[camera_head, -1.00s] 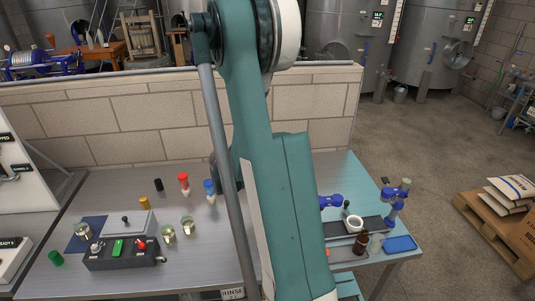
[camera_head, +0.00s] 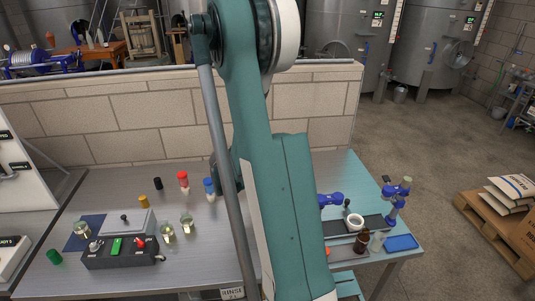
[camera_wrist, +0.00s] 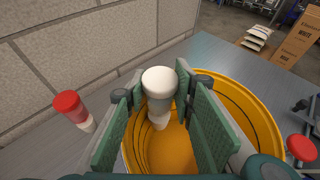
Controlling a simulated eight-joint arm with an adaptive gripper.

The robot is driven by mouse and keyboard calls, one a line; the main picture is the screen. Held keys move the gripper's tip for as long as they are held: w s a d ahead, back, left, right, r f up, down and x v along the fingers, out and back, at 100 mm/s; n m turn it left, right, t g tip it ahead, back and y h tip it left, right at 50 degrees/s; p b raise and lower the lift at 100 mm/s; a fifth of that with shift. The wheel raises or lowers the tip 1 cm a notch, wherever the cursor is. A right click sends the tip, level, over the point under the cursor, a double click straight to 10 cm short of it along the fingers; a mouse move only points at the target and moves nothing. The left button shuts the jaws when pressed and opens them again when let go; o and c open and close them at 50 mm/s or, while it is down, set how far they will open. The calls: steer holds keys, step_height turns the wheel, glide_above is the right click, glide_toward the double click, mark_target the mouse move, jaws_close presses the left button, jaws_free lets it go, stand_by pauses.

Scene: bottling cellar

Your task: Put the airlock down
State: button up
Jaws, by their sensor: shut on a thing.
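In the wrist view my gripper (camera_wrist: 160,108) is shut on the airlock (camera_wrist: 158,82), a clear piece with a white cap, held between the green-padded fingers. The airlock is roughly upright, and its lower end shows against the inside of a round yellow-orange container (camera_wrist: 262,112). I cannot tell whether it touches the bottom. In the head view my arm hides the gripper, the airlock and the container.
A red-capped piece (camera_wrist: 72,108) stands left of the container; it also shows in the head view (camera_head: 183,181), near a blue-capped one (camera_head: 209,187). A red-topped thing (camera_wrist: 301,148) is at the right. A control box (camera_head: 120,252) stands at front left. A wall backs the bench (camera_head: 85,195).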

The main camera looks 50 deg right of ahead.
steer(key=o, duration=1.1)
steer(key=shift+r, duration=0.2)
steer(key=shift+r+p, duration=0.55)
steer(key=shift+p, duration=0.2)
steer(key=v, duration=1.2)
steer(key=shift+a+f+p, duration=0.1)
steer(key=shift+f+p, duration=0.05)
steer(key=shift+p, duration=0.2)
steer(key=shift+a, duration=0.1)
